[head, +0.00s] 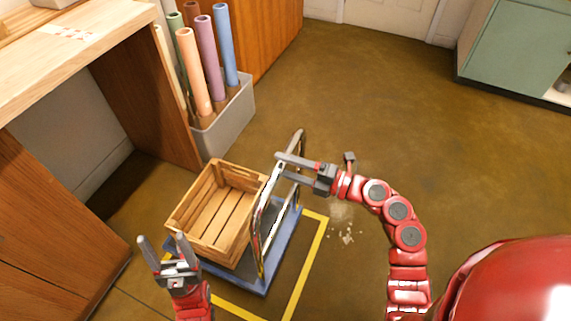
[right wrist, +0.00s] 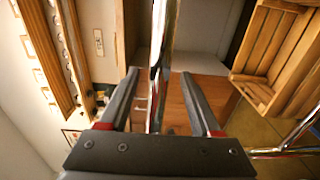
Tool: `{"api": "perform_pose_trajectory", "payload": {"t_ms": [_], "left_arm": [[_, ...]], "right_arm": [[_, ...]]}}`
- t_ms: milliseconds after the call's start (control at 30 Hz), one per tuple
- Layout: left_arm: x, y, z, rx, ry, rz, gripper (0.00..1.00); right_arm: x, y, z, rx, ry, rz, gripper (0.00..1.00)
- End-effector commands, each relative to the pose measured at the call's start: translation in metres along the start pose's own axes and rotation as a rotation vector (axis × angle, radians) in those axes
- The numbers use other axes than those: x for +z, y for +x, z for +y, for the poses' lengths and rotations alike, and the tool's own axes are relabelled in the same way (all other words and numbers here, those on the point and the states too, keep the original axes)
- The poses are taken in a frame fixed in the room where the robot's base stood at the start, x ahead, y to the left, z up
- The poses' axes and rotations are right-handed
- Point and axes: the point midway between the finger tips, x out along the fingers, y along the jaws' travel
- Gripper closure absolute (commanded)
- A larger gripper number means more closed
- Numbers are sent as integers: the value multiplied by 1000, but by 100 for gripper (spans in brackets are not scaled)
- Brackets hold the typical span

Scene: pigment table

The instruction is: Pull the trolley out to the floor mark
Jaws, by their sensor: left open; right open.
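The trolley has a blue deck (head: 257,286) and a chrome handle (head: 262,222) on its right side. A slatted wooden crate (head: 217,215) stands on the deck. The yellow floor mark (head: 304,266) shows to the right of and below the trolley; the deck overlaps its upper left, and its far left part is hidden. My right gripper (head: 281,165) is open at the upper part of the handle. In the right wrist view a chrome bar of the handle (right wrist: 164,40) runs between its open fingers (right wrist: 158,88). My left gripper (head: 161,242) is open and empty, left of the crate.
A grey bin (head: 229,118) with several coloured rolls stands behind the trolley. A wooden workbench (head: 85,52) and a cabinet (head: 50,225) bound the left. A green cabinet (head: 520,50) is far right. Open floor (head: 390,110) lies right of the trolley, with pale spots beside the mark.

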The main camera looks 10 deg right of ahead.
Motion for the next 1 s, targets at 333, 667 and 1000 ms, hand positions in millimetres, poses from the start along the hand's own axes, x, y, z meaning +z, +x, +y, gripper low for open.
{"api": "perform_pose_trajectory", "payload": {"t_ms": [333, 667, 1000], "left_arm": [[0, 2, 0, 0, 0, 0, 34], [0, 2, 0, 0, 0, 0, 34], [0, 1, 0, 0, 0, 0, 34]], "right_arm": [[0, 16, 0, 1, 0, 0, 35], [0, 16, 0, 1, 0, 0, 75], [0, 15, -1, -1, 1, 0, 100]]}}
